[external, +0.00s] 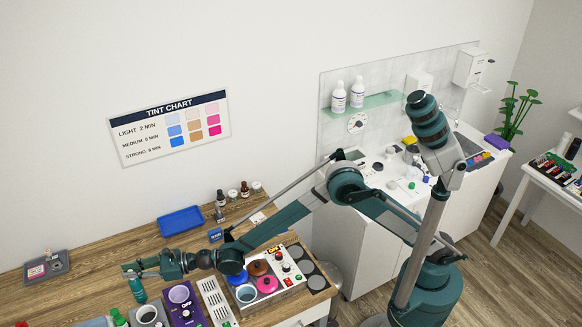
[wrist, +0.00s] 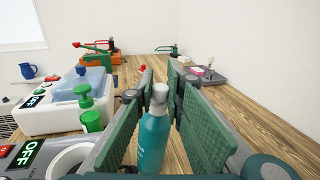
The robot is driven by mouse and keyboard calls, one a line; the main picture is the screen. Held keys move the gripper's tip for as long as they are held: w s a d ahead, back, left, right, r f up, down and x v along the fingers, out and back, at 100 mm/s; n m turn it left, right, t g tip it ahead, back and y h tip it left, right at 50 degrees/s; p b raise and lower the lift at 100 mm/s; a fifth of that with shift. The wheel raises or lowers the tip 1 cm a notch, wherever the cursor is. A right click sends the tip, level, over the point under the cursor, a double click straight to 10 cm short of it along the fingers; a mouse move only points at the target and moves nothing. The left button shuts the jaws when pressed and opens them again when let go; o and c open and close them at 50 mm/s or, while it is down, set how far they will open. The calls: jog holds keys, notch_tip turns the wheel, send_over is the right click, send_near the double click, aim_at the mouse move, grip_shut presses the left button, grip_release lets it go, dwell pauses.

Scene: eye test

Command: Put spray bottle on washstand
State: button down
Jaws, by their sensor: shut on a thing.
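The teal spray bottle (wrist: 153,140) with a pale grey top stands upright between the green finger pads in the wrist view. My gripper (wrist: 160,110) is shut on it. In the external view the bottle (external: 137,291) shows just below my gripper (external: 132,270), over the left part of the wooden table. I cannot tell whether its base touches the table. The white washstand (external: 348,245) stands at the right against the wall, far from my gripper. Small items crowd its top, and my arm hides part of it.
A green pump bottle (wrist: 86,107) stands just left of the held bottle, beside a white device (wrist: 55,115). A purple device (external: 185,303) and a burner unit (external: 270,280) lie further right on the table. A blue tray (external: 180,221) lies behind. Wood is bare left of the blue tray.

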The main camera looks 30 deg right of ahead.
jog(key=shift+r+p, duration=1.05)
jog(key=shift+r, duration=3.95)
